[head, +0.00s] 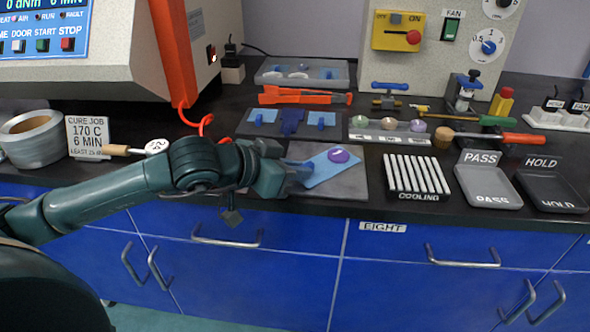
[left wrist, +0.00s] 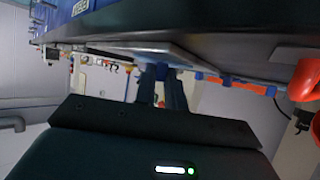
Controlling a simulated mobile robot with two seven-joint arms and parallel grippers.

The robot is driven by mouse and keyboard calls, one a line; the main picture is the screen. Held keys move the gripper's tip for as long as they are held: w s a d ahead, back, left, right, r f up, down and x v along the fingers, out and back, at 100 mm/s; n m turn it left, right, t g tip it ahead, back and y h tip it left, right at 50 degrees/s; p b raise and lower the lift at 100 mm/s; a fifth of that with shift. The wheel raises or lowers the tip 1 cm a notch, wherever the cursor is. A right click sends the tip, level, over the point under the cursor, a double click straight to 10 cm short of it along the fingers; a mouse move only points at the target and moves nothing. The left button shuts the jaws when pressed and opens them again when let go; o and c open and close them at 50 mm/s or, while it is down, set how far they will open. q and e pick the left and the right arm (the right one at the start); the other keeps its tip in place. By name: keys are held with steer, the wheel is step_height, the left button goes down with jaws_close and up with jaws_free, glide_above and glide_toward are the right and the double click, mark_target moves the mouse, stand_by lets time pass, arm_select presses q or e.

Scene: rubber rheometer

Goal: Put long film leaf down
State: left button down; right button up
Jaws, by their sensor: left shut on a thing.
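The long film leaf (head: 325,172) is a light blue sheet lying over the dark grey mat (head: 352,188) at the counter's front. A purple disc (head: 339,156) rests on the leaf's far part. My left gripper (head: 300,170) reaches in from the left and is shut on the leaf's blue tab at its left end. Whether the leaf touches the mat or hangs just above it is hard to tell. In the left wrist view the fingers (left wrist: 163,88) close around a small blue piece under a pale slab edge. My right gripper is not in view.
Right of the mat are a white-ribbed cooling rack (head: 418,175), a PASS tray (head: 488,187) and a HOLD tray (head: 552,190). Behind lie another mat with blue leaves (head: 291,122) and a sample tray (head: 390,132). A red cable and lever (head: 176,55) hang near my left arm.

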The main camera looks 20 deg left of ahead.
arm_select(q)
steer(key=shift+f, duration=0.1)
steer(key=c, duration=1.5)
jaws_free()
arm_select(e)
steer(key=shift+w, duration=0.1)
